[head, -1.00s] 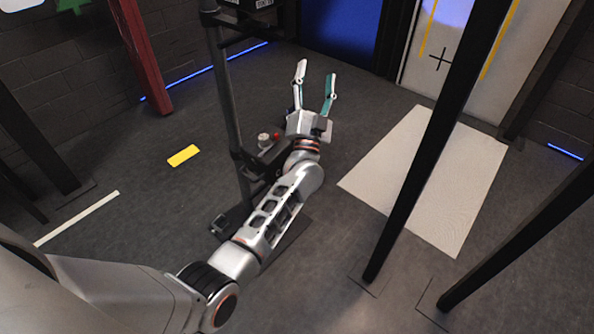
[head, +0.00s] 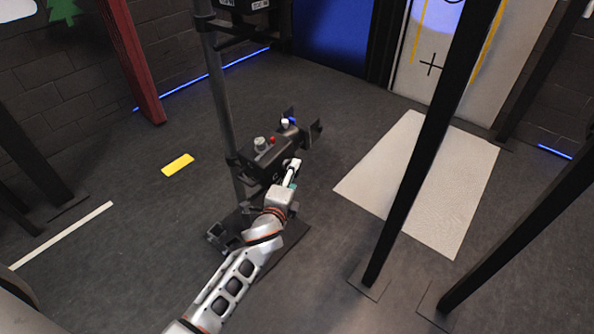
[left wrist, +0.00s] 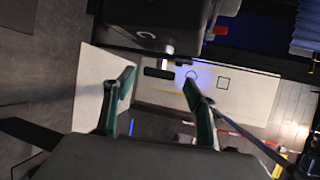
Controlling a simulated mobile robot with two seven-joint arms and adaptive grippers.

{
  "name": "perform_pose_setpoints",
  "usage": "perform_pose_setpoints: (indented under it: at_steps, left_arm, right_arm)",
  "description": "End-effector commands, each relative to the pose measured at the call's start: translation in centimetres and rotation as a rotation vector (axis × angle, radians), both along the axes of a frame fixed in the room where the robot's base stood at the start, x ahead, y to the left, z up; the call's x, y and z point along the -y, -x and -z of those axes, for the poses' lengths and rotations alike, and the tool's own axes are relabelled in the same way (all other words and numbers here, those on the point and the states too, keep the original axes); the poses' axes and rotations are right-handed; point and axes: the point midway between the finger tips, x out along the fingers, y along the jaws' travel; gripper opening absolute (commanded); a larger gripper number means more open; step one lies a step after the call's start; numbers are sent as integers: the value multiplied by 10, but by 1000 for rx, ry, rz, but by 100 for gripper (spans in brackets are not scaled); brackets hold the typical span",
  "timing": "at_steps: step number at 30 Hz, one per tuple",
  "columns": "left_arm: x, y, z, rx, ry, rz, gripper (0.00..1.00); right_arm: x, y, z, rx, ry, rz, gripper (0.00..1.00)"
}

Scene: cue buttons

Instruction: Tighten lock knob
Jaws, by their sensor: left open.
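A dark control box (head: 262,162) is mounted on an upright post. On top are a silver knob (head: 260,143), a red button (head: 272,140) and a white-and-blue piece (head: 287,122). My left gripper (head: 292,169) is open at the box's near right side, with one finger mostly hidden in the head view. In the left wrist view, its two green-edged fingers (left wrist: 160,84) stand apart below the box (left wrist: 150,30). A small dark T-shaped handle with a pale stem (left wrist: 158,72) shows between the fingertips; I cannot tell whether it is the lock knob. My right gripper is out of view.
The grey post (head: 222,100) rises from a dark base (head: 285,245) on the floor. A dark slanting pole (head: 420,165) stands to the right, beside a pale floor mat (head: 465,180). A yellow floor mark (head: 178,165) lies left of the post on open floor.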

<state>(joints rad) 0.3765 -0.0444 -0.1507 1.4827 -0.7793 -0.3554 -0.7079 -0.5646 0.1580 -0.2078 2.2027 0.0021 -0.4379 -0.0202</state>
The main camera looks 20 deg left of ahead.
Motion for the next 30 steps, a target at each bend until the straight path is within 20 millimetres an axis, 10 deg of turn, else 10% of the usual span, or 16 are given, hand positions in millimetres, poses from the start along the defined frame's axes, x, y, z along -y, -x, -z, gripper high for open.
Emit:
perform_pose_setpoints:
  at_steps: [21,26,30]
  left_arm:
    - [-3,-45,10,-1,1,2,56]
    - [-3,-45,10,-1,1,2,17]
    - [-3,-45,10,-1,1,2,16]
  right_arm:
    - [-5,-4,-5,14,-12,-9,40]
    - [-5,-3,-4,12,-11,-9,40]
    - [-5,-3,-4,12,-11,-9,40]
